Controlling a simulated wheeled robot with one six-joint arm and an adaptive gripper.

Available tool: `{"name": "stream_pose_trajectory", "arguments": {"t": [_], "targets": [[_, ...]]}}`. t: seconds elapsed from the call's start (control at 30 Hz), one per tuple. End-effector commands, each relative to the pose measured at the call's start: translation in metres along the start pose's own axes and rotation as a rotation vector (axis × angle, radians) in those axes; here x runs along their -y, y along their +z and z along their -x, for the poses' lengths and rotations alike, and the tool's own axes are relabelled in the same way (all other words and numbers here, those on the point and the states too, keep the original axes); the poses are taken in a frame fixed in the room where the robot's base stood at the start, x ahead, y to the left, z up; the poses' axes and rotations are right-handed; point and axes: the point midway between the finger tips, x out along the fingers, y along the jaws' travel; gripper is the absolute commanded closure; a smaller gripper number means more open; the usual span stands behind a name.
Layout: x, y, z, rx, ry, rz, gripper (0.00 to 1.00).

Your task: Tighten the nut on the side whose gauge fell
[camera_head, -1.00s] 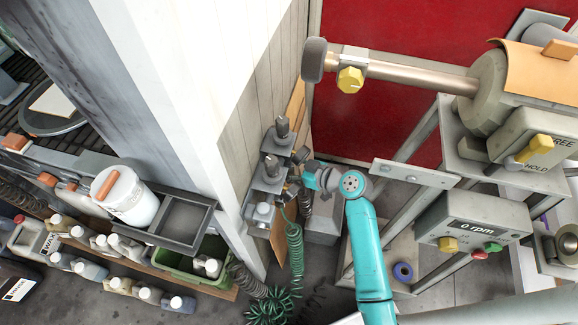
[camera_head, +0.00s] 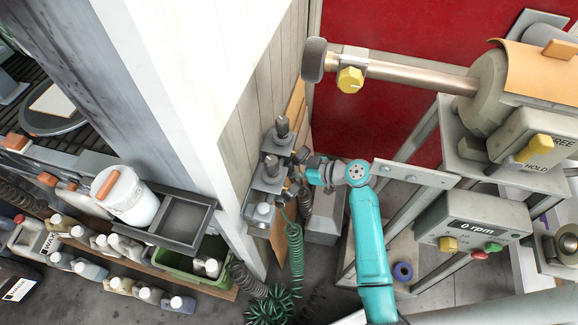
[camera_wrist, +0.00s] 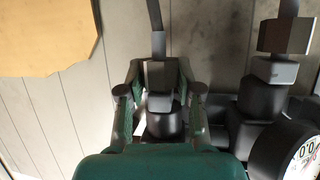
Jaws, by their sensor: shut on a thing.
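In the wrist view a grey hex nut (camera_wrist: 157,76) sits on an upright fitting, with a grey stem above it and a dark round body below. My gripper (camera_wrist: 158,84) has a finger on each side of this nut and is shut on it. A second hex nut (camera_wrist: 286,36) stands to the right, outside my fingers. A round white gauge (camera_wrist: 298,158) is cut off at the lower right; its reading is unclear. In the head view my gripper (camera_head: 298,167) is at the wall-mounted fittings (camera_head: 270,176), where its fingertips are hard to make out.
A coiled green hose (camera_head: 295,255) hangs below the fittings. A metal bracket (camera_head: 416,174) and a control box reading 0 rpm (camera_head: 472,222) stand to the right of my arm. A white post (camera_head: 190,120) and a grey tray (camera_head: 182,222) are left.

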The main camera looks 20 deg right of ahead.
Motion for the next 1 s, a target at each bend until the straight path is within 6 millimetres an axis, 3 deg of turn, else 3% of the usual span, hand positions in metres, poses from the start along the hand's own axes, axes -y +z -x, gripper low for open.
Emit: {"name": "stream_pose_trajectory", "arguments": {"t": [0.3,0.33,0.4,1.0], "targets": [[0.0002,0.0004,0.0,0.0,-0.009,0.004,1.0],[0.0002,0.0004,0.0,0.0,-0.009,0.004,0.58],[0.0002,0.0004,0.0,0.0,-0.009,0.004,0.41],[0.0006,0.0004,-0.0002,0.001,0.005,-0.001,0.39]]}}
